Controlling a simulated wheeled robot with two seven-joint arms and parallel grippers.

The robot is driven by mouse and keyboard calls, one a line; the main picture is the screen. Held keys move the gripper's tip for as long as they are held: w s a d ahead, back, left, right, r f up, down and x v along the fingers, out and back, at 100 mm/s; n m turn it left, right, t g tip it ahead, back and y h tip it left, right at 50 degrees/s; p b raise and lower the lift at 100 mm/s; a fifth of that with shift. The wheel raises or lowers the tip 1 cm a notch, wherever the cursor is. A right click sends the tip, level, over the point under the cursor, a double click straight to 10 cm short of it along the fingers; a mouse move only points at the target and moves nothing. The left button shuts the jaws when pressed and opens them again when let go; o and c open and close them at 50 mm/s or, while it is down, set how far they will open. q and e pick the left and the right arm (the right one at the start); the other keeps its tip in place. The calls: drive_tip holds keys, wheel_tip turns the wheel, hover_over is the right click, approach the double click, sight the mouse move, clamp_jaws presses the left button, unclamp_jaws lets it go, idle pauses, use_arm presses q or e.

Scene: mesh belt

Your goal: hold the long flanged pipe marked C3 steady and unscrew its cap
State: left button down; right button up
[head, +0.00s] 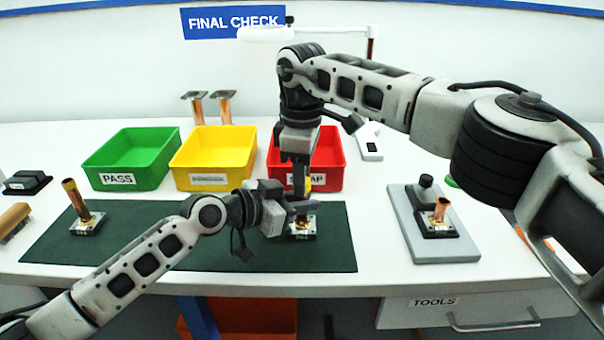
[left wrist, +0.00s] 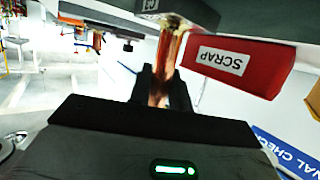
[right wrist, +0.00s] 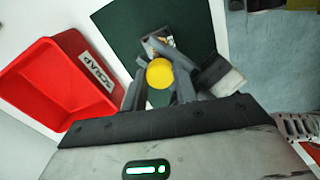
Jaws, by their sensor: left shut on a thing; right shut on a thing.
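A copper pipe (left wrist: 170,50) stands upright in a dark square base (head: 302,236) on the green mat. The base's marking is too small to read in the head view. My left gripper (left wrist: 163,88) is shut on the pipe from the side, and its fingers lie on both sides of the copper. A round yellow cap (right wrist: 160,73) is at the pipe's top. My right gripper (right wrist: 159,84) comes from above and is shut on the cap, one finger on each side. The grippers hide most of the pipe in the head view. I cannot tell how far the cap is turned.
A second copper pipe (head: 76,200) stands on the green mat (head: 160,240) at left. Green (head: 130,160), yellow (head: 212,160) and red (head: 330,160) bins stand behind. A grey board (head: 408,225) with another copper piece (head: 441,208) lies right. The mat's middle left is clear.

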drive_tip(key=n, duration=0.7)
drive_tip(key=shift+n, duration=0.4)
drive_tip(key=n, duration=0.5)
drive_tip(key=shift+r, duration=0.1)
drive_tip(key=n, duration=0.2)
drive_tip(key=shift+n, duration=0.3)
drive_tip(key=n, duration=0.4)
drive_tip(key=shift+n, duration=0.4)
drive_tip(key=n, duration=0.2)
drive_tip(key=shift+n, duration=0.4)
drive_tip(key=n, duration=1)
use_arm(q)
drive_tip(key=shift+f, duration=0.1)
use_arm(e)
drive_tip(key=n, duration=0.7)
drive_tip(key=shift+n, duration=0.4)
drive_tip(key=n, duration=1.1)
drive_tip(key=shift+r, duration=0.25)
